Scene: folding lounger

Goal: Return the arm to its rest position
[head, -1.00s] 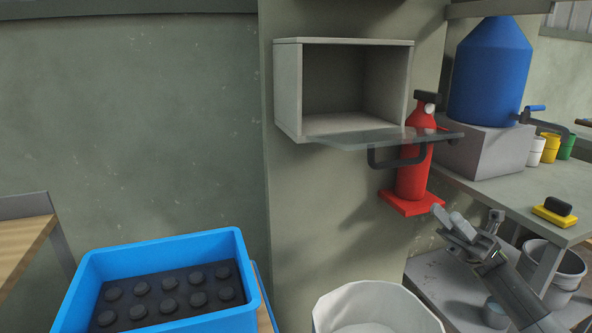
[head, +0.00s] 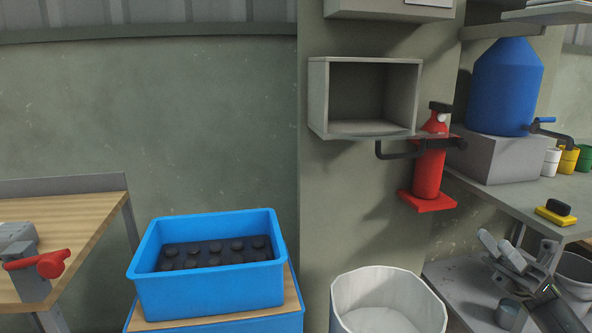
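My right gripper (head: 518,248) is at the lower right, in front of the lower shelf of the side bench. Its light grey fingers look spread apart, with nothing visible between them. It is well below and to the right of the wall cabinet (head: 318,100) and touches neither the cabinet nor its handle. My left gripper is out of view.
The cabinet's glass flap hangs open, nearly level, with a dark handle (head: 400,152) below. A red extinguisher (head: 428,175) hangs beside it. A white bin (head: 345,300), blue crate (head: 210,290) and wooden bench (head: 80,225) stand below. A blue tank (head: 503,85) is right.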

